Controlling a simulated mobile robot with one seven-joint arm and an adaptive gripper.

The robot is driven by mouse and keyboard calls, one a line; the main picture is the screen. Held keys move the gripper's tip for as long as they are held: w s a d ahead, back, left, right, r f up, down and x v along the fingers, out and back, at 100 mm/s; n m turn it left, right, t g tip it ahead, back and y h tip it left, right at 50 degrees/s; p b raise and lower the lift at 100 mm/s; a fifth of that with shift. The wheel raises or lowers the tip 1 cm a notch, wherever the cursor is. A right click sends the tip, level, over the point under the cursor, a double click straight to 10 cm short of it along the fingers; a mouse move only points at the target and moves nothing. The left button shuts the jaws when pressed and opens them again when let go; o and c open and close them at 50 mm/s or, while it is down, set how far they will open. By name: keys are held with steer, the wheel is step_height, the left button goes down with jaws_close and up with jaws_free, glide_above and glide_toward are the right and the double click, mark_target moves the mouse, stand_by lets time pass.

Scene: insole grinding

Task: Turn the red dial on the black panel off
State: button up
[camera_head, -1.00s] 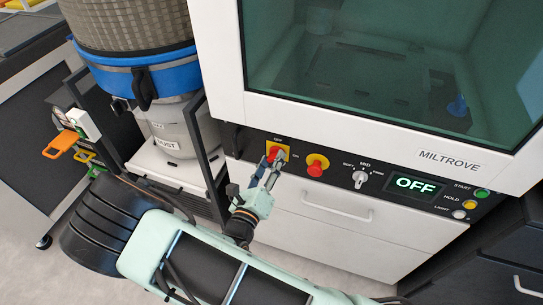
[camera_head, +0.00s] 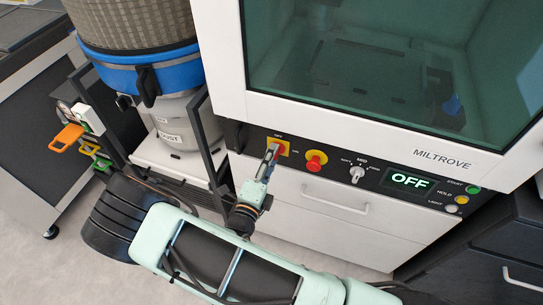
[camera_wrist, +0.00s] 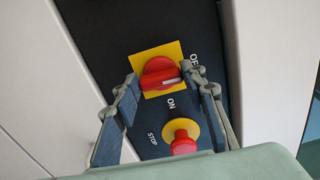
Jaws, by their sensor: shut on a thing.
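The red dial (camera_head: 277,148) sits on a yellow square plate at the left of the black panel (camera_head: 330,167). In the wrist view the dial (camera_wrist: 158,70) lies between the two fingertips of my gripper (camera_wrist: 160,77), which is shut on it. My gripper also shows at the dial in the head view (camera_head: 271,153). The dial's white mark (camera_wrist: 172,81) points to the right in the wrist view, toward the side where the OFF label (camera_wrist: 195,61) stands. The ON label (camera_wrist: 171,103) is below the plate there.
A red stop button (camera_head: 315,161) on a yellow base is just right of the dial. A mode knob (camera_head: 357,174), a lit display (camera_head: 409,181) reading OFF and several round buttons follow along the panel. A dust collector (camera_head: 183,118) with a black frame stands left.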

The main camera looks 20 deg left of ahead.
steer(key=shift+n, duration=0.4)
steer(key=o, duration=1.2)
steer(key=shift+c, duration=0.2)
steer(key=s+a, duration=0.1)
steer(key=s, duration=1.1)
